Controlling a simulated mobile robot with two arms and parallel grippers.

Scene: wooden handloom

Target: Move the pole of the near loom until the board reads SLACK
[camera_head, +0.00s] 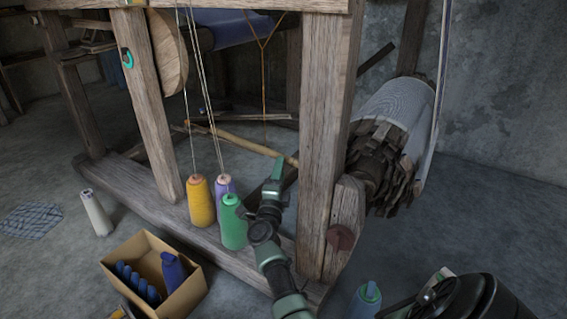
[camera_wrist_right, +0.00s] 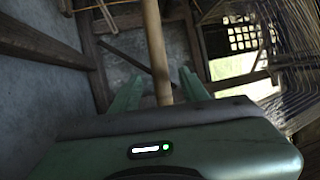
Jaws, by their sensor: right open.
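The pole (camera_head: 240,143) is a light wooden rod low inside the loom frame (camera_head: 322,150), running from the left to behind the front right post. My right gripper (camera_head: 277,172) is at its right part, beside that post. In the right wrist view the pole (camera_wrist_right: 153,40) passes between the two green fingers of my right gripper (camera_wrist_right: 160,85), which stand apart on either side of it. The jaws are open; contact cannot be told. No board with a reading shows. My left gripper is not in view.
Yellow (camera_head: 201,202), purple (camera_head: 223,184) and green (camera_head: 233,225) thread cones stand close left of my right arm on the loom's base beam. A cardboard box (camera_head: 186,298) with blue items sits front left. A cloth roll (camera_head: 398,108) is at right. Strings hang above the cones.

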